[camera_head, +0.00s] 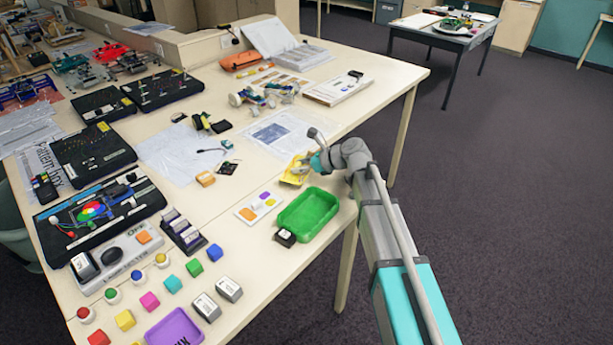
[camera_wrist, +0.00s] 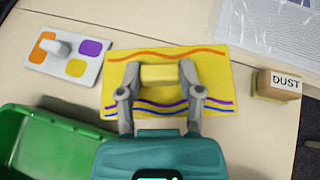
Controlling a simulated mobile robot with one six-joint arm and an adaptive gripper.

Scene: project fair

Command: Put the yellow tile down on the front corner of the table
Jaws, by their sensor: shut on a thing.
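My gripper (camera_wrist: 160,75) is shut on a small yellow tile (camera_wrist: 160,74), held between the two grey fingertips. The tile is over a yellow card (camera_wrist: 216,65) with wavy orange, purple and blue lines. I cannot tell whether the tile touches the card. In the head view my gripper (camera_head: 316,163) is low over the right side of the cream table (camera_head: 240,300), beside the yellow card (camera_head: 293,178). The tile cannot be made out there.
A green tray (camera_head: 307,214) lies near the table's right edge, with a small black block (camera_head: 285,238) beside it. A white board with coloured tiles (camera_head: 247,214) is to its left. A block marked DUST (camera_wrist: 279,84) stands right of the card.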

